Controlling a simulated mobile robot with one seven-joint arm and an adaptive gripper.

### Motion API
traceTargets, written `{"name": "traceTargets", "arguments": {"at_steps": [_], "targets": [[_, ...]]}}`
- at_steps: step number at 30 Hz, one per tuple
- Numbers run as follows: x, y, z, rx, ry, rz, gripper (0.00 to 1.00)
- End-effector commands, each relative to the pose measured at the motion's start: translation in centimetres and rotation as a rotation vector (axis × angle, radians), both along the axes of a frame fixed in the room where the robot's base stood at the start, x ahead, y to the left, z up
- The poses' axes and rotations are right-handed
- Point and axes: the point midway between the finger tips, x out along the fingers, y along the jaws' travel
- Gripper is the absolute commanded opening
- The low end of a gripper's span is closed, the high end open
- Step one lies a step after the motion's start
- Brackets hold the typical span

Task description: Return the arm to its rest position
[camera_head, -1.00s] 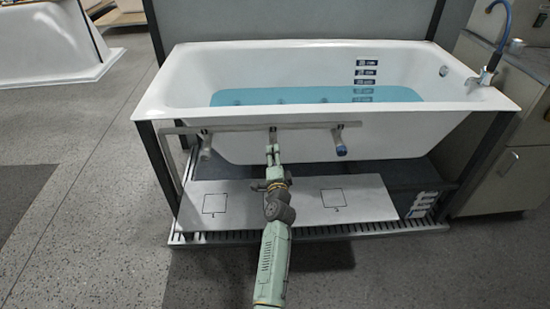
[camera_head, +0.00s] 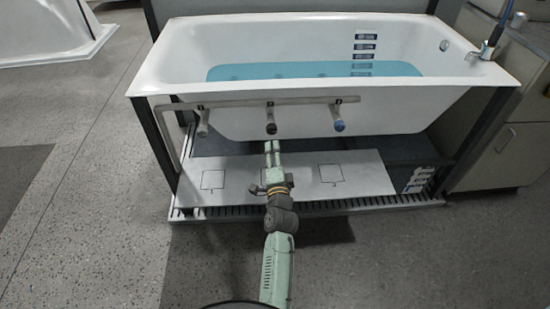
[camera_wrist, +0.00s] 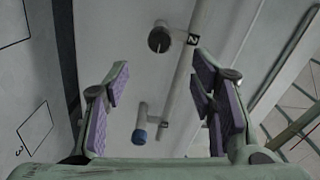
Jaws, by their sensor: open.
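My gripper (camera_head: 271,147) is at the end of my green arm, in front of the bathtub and just below the middle stub of the pipe rail. In the wrist view my gripper (camera_wrist: 160,95) is open, its purple-padded fingers apart with nothing held between them. Beyond the fingers are the dark middle stub (camera_wrist: 159,38) and the blue-capped stub (camera_wrist: 139,136). The head view shows the same dark stub (camera_head: 271,128) and blue-capped stub (camera_head: 339,125) on the rail. My arm reaches forward from the bottom of the head view.
The white bathtub (camera_head: 225,35) holds blue water. The grey pipe rail (camera_head: 235,103) runs along its front. A white panel with marked squares (camera_head: 240,182) lies below, above a slatted grate (camera_head: 340,205). A cabinet (camera_head: 512,157) stands right. Open floor (camera_head: 90,210) lies left.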

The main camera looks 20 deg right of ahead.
Motion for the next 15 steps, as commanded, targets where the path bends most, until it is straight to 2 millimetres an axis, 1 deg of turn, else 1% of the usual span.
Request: {"name": "traceTargets", "arguments": {"at_steps": [1, 4, 15], "targets": [[-0.54, 0.14, -0.05, 0.000, 0.001, 0.000, 0.51], [-1.10, 0.33, 0.00, 0.001, 0.000, 0.000, 0.51], [-1.24, 0.37, 0.02, 0.001, 0.000, 0.000, 0.51]]}}
